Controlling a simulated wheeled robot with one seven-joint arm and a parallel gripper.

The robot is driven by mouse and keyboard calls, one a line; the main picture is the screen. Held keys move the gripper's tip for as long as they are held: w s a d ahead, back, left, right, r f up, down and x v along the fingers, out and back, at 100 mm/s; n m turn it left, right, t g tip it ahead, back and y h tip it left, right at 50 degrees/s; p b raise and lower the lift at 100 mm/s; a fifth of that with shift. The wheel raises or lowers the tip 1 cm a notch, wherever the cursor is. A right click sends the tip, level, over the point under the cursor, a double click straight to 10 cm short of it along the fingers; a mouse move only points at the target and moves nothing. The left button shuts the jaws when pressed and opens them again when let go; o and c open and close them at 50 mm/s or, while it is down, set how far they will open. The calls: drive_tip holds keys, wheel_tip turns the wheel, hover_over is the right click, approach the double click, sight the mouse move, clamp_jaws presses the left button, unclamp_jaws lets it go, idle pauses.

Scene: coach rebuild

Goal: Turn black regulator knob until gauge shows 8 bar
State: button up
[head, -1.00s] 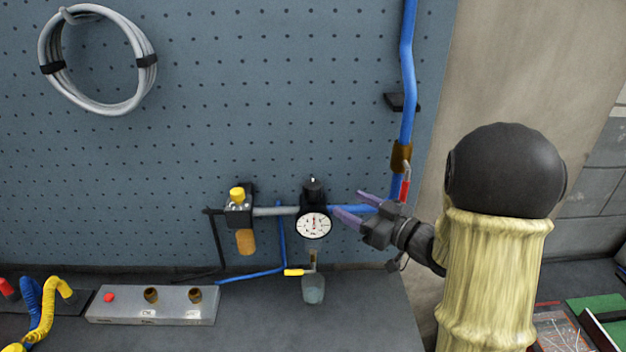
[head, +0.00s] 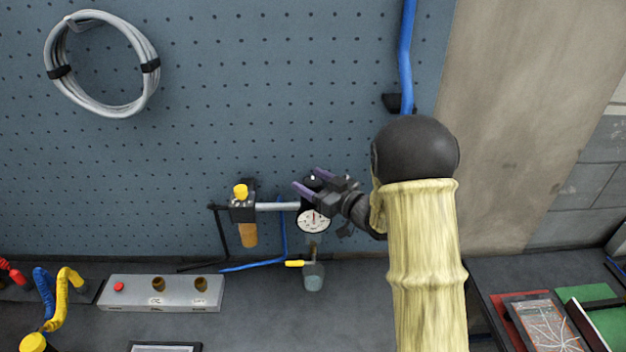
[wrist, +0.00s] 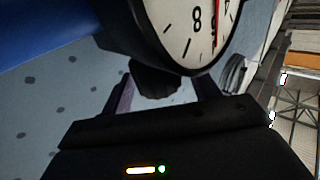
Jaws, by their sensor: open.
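The black regulator knob (wrist: 155,80) shows in the wrist view between my two purple fingers, with a gap visible on each side. In the head view the knob (head: 313,182) is partly hidden by my gripper (head: 309,181), which reaches in from the right with open fingers around its level. The round white gauge (head: 313,221) sits just below. In the wrist view the gauge (wrist: 188,35) is cut off at the top and appears turned over; an 8 and a thin red line show, but the reading cannot be told. My gripper (wrist: 165,95) holds nothing.
A yellow-capped filter (head: 241,205) stands left of the regulator on a grey pipe. A clear bowl (head: 313,277) with a yellow lever hangs below. A grey box (head: 160,293) lies on the bench at left.

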drive_tip(key=shift+c, duration=0.2)
drive_tip(key=c, duration=0.9)
drive_tip(key=shift+f+m+t+h+b, duration=0.15)
drive_tip(key=shift+m+t+h+b, duration=0.4)
drive_tip(key=shift+b, duration=0.55)
drive_tip(key=m+t+h+b, duration=0.1)
drive_tip(key=h+b, duration=0.1)
drive_tip(key=b, duration=0.1)
drive_tip(key=shift+f+m, duration=0.15)
drive_tip(key=shift+m, duration=0.1)
drive_tip(key=m+t+h+b, duration=0.1)
drive_tip(key=m+h+b, duration=0.1)
drive_tip(key=h+b, duration=0.1)
drive_tip(key=m+t+h+b, duration=0.1)
drive_tip(key=m+h+b, duration=0.1)
drive_tip(key=h+b, duration=0.1)
drive_tip(key=shift+a+t+b, duration=0.1)
drive_tip(key=shift+t+b, duration=0.25)
drive_tip(key=shift+b, duration=0.05)
drive_tip(key=h, duration=0.1)
drive_tip(key=m+h+b, duration=0.1)
drive_tip(key=m+h, duration=0.1)
drive_tip(key=shift+r+h, duration=0.25)
drive_tip(key=shift+h, duration=0.1)
drive_tip(key=shift+r+m+h, duration=0.1)
drive_tip(key=shift+m+h, duration=1.2)
drive_tip(key=shift+h, duration=0.4)
drive_tip(key=shift+m+h+p, duration=0.4)
drive_tip(key=shift+h, duration=0.2)
